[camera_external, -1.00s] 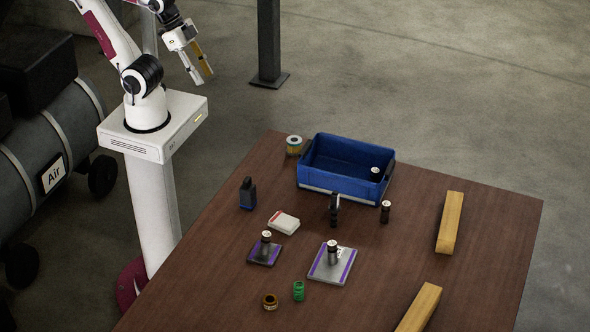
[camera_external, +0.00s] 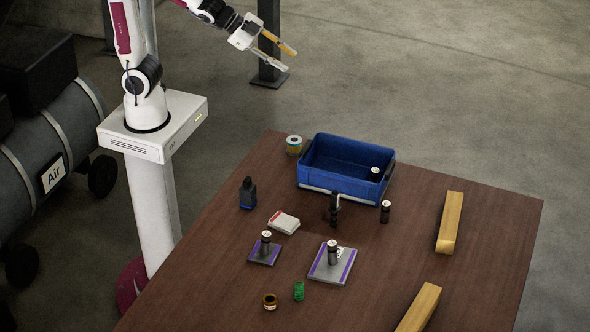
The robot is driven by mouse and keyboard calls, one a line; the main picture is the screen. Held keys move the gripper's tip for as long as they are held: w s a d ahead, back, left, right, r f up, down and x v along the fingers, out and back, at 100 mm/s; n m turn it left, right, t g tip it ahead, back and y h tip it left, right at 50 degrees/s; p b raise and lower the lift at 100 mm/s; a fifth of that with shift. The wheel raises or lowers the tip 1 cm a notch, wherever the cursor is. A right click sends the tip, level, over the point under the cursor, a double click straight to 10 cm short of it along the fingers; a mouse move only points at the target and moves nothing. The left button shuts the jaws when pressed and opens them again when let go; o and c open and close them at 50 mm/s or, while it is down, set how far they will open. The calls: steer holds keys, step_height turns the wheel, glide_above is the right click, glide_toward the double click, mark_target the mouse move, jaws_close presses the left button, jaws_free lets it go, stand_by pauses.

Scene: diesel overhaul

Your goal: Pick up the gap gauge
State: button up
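My gripper (camera_external: 289,59) is high up, beyond the table's far left corner and well away from everything on it. Its two fingers, one orange-yellow and one pale, are apart with nothing between them. I cannot tell for sure which object is the gap gauge. A small dark upright piece with a pale upper part (camera_external: 334,208) stands in front of the blue bin and may be it. A dark blue-black block with a narrower top (camera_external: 247,193) stands near the left edge.
A blue bin (camera_external: 318,183) holds a small dark cylinder. Another cylinder (camera_external: 385,211) stands beside it. Two purple-marked plates (camera_external: 325,272) (camera_external: 256,257) carry cylinders. A red-and-white box (camera_external: 284,222), tape roll (camera_external: 294,145), brass ring (camera_external: 270,301), green part (camera_external: 298,291) and two wooden bars (camera_external: 449,222) (camera_external: 420,306) lie around.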

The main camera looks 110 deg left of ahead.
steer(key=w+d+f+m+t+h, duration=0.1)
steer(key=w+d+f+m+h, duration=0.2)
steer(key=w, duration=0.4)
steer(key=w+f+m+t+h, duration=0.1)
steer(key=w+f+m+h, duration=0.25)
steer(key=w+f, duration=0.35)
steer(key=s+d+f+m+g+h, duration=0.25)
steer(key=d+f+m+h, duration=0.3)
steer(key=f, duration=0.35)
steer(key=s+f+m+g+h, duration=0.1)
steer(key=s+f+g+h, duration=0.3)
steer(key=s, duration=0.4)
steer(key=s+d+f+m+g+h, duration=0.1)
steer(key=s+f+g+h, duration=0.3)
steer(key=s, duration=0.4)
steer(key=shift+s+f+g+h, duration=0.2)
steer(key=shift+g+h, duration=0.3)
steer(key=shift+g, duration=0.15)
steer(key=shift+d+f, duration=0.1)
steer(key=shift+f, duration=0.05)
glide_toward(249, 177)
steer(key=shift+d, duration=1.85)
steer(key=shift+d+f, duration=0.1)
steer(key=shift+d, duration=0.5)
